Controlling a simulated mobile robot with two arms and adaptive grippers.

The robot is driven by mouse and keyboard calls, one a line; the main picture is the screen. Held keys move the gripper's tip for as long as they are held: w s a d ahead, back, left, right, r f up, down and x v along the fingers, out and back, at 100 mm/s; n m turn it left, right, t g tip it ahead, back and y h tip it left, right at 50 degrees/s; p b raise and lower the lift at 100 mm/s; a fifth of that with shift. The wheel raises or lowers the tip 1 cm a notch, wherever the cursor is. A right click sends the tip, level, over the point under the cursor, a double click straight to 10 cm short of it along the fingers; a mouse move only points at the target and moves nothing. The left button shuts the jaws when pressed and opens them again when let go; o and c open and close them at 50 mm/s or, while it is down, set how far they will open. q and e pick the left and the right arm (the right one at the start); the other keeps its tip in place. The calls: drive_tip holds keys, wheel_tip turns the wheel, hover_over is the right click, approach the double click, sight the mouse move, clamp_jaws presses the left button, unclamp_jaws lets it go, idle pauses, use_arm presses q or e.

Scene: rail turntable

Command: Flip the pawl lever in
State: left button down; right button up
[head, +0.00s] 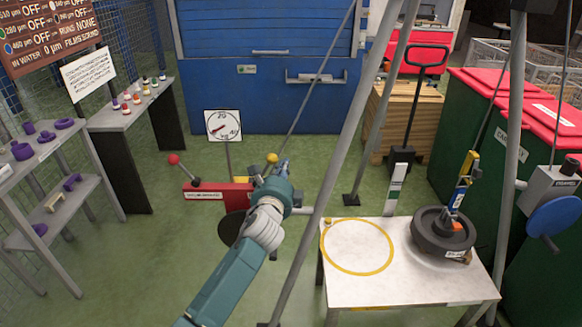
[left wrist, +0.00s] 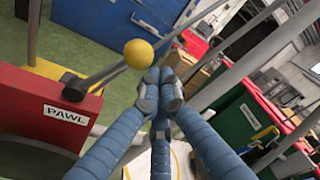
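The pawl lever's yellow ball knob (head: 272,158) stands at the right end of a red housing (head: 222,191) in the head view. In the left wrist view the yellow knob (left wrist: 138,53) tops a slanted grey rod, beside the red housing (left wrist: 40,105) with its PAWL label. My left gripper (head: 282,166) is right by the knob. In the left wrist view its fingertips (left wrist: 159,86) are together with nothing between them, just right of the knob. I cannot tell whether they touch it. My right gripper is not in view.
A red-knobbed lever (head: 174,160) rises at the housing's left end. Grey slanted poles (head: 335,150) pass close right of my left arm. A white table (head: 400,287) holds a dark round weight (head: 428,236).

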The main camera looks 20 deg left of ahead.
sight(274, 158)
use_arm(q)
drive_tip(key=shift+a, duration=0.1)
idle(0.4)
drive_tip(key=shift+a+r+n, duration=0.15)
drive_tip(key=shift+r+n, duration=0.05)
drive_tip(key=shift+n, duration=0.2)
drive_tip(key=shift+s+a+r, duration=0.1)
drive_tip(key=shift+a+r, duration=0.05)
drive_tip(key=shift+r, duration=0.05)
drive_tip(key=a+n, duration=0.1)
drive_tip(key=a+r+n, duration=0.1)
drive_tip(key=shift+s+r+n+t, duration=0.25)
drive_tip(key=shift+s+n+t, duration=0.05)
drive_tip(key=shift+t, duration=0.1)
drive_tip(key=s+a+r+n+t+b, duration=0.1)
drive_tip(key=s+a+n, duration=0.1)
drive_tip(key=a+n, duration=0.6)
drive_tip(key=shift+s+n+y, duration=0.15)
drive_tip(key=shift+n+y, duration=0.15)
drive_tip(key=shift+n, duration=0.3)
